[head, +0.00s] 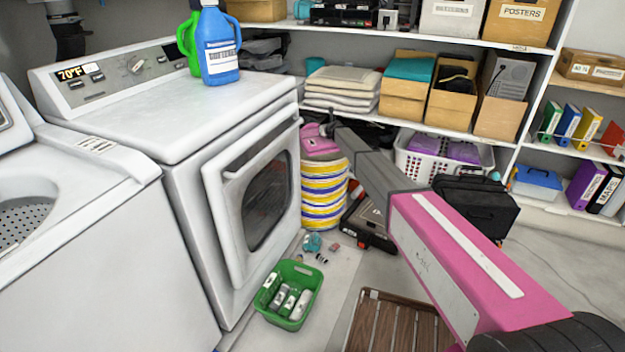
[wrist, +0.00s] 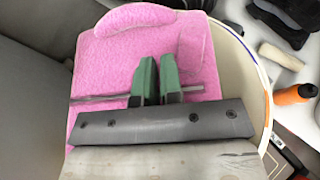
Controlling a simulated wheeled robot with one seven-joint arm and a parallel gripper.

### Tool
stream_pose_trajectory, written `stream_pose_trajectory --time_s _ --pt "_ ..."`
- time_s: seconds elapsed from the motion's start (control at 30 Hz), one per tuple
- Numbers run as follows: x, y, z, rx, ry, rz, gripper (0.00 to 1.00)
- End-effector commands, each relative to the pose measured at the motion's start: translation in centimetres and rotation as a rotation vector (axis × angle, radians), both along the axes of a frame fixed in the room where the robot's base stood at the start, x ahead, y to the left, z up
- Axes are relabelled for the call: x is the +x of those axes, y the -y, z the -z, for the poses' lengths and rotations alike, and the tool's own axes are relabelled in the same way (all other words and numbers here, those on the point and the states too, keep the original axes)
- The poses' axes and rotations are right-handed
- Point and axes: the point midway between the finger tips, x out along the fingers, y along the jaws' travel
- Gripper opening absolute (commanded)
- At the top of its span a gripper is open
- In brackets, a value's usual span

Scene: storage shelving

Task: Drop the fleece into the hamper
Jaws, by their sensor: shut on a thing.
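The pink fleece (wrist: 112,60) fills the middle of the wrist view, and it also shows at the top of the striped hamper in the head view (head: 318,146). My gripper (wrist: 157,68) has its two green fingers close together on the fleece. The hamper (head: 323,192), round with yellow, white and blue bands, stands on the floor beside the dryer. Its pale rim (wrist: 262,75) curves around the right of the fleece in the wrist view. The fleece is over or within the hamper's mouth; its exact height is unclear. The hamper's inside is mostly hidden.
The white dryer (head: 247,190) stands close left of the hamper. Shelves with boxes and folded towels (head: 342,88) are behind. A white laundry basket (head: 420,165) and a black case (head: 475,205) are to the right. A green bin (head: 290,293) and small items lie in front.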

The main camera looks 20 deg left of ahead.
Motion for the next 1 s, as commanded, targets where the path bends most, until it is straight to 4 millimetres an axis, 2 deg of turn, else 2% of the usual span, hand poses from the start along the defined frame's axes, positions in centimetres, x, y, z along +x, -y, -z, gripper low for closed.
stream_pose_trajectory --time_s 0.3,0.73,0.83,0.87,1.0 --pt "0.1 0.0 3.1 0.001 0.000 0.000 0.00" --pt "0.0 0.0 3.8 0.001 0.001 0.000 0.00" --pt "0.0 0.0 3.8 0.001 0.000 0.000 0.33" --pt "0.0 0.0 3.8 0.001 0.000 0.000 0.36" --pt "0.0 0.0 3.8 0.001 0.001 0.000 0.36"
